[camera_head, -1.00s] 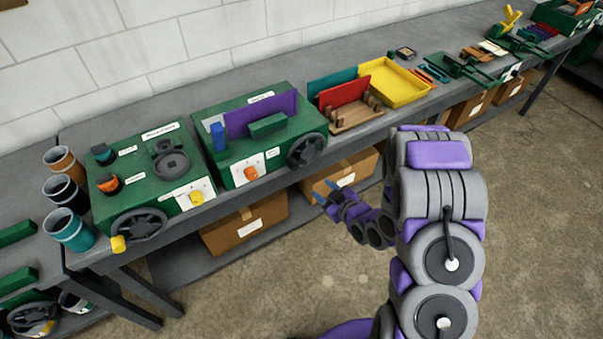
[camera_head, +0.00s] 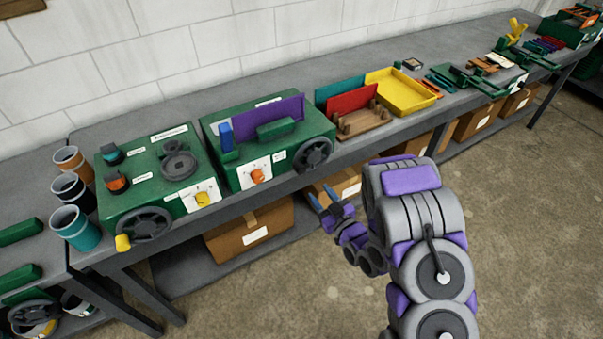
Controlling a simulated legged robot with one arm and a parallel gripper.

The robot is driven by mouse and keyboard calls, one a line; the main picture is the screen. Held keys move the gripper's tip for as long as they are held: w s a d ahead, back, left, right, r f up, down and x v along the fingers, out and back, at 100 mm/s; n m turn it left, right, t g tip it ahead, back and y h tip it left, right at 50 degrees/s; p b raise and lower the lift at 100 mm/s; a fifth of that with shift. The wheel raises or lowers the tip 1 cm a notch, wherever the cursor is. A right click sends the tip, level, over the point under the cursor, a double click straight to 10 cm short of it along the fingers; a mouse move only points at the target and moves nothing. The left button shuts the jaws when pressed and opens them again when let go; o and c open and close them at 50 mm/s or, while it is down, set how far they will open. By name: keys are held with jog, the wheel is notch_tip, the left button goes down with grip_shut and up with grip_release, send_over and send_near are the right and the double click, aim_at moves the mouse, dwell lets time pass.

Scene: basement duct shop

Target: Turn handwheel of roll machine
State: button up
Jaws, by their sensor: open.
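Two green machines stand on the grey bench, and I cannot read their labels well enough to tell which is the roll machine. The left machine (camera_head: 140,188) has a dark handwheel (camera_head: 146,226) with a yellow knob (camera_head: 123,242) on its front, plus a round dark part (camera_head: 179,162) on top. The right machine (camera_head: 236,172) has a purple sheet (camera_head: 268,117) and a dark handwheel (camera_head: 314,154) at its front right corner. My gripper (camera_head: 327,197) is open and empty. It is in front of the bench, lower in the picture than the right handwheel and apart from it.
Three cups (camera_head: 74,228) stand left of the machines. A wooden rack (camera_head: 361,122) with coloured sheets and a yellow tray (camera_head: 402,93) lie to the right. Cardboard boxes (camera_head: 249,235) sit on the lower shelf. The concrete floor (camera_head: 530,220) in front is clear.

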aim_at(302, 172)
jog(key=b+x, duration=0.1)
jog(key=x, duration=1.1)
jog(key=shift+a, duration=0.2)
grip_shut()
